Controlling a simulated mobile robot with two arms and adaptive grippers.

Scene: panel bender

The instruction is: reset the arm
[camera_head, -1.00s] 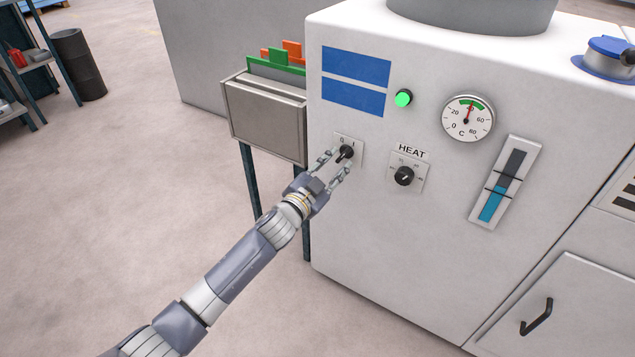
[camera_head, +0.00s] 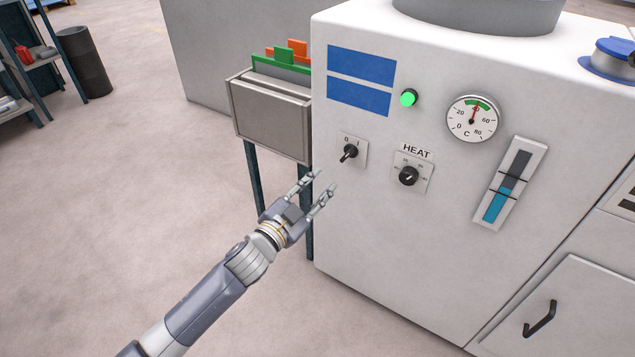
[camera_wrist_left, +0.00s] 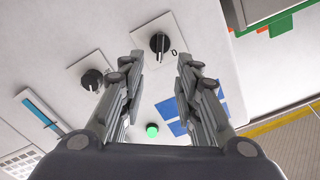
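My left gripper (camera_head: 325,184) is open and empty, in front of and below the black 0/I switch (camera_head: 349,152) on the white machine (camera_head: 440,240). In the left wrist view its two fingers (camera_wrist_left: 160,75) stand apart, and the switch (camera_wrist_left: 159,43) shows beyond and between them, not touched. The switch knob is turned with its handle pointing down-left in the head view. The green lamp (camera_head: 409,98) is lit. My right gripper is not in view.
The HEAT knob (camera_head: 409,175), round gauge (camera_head: 472,118) and blue level indicator (camera_head: 509,182) are on the same panel. A grey document holder on legs (camera_head: 271,118) stands close to the left gripper's left.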

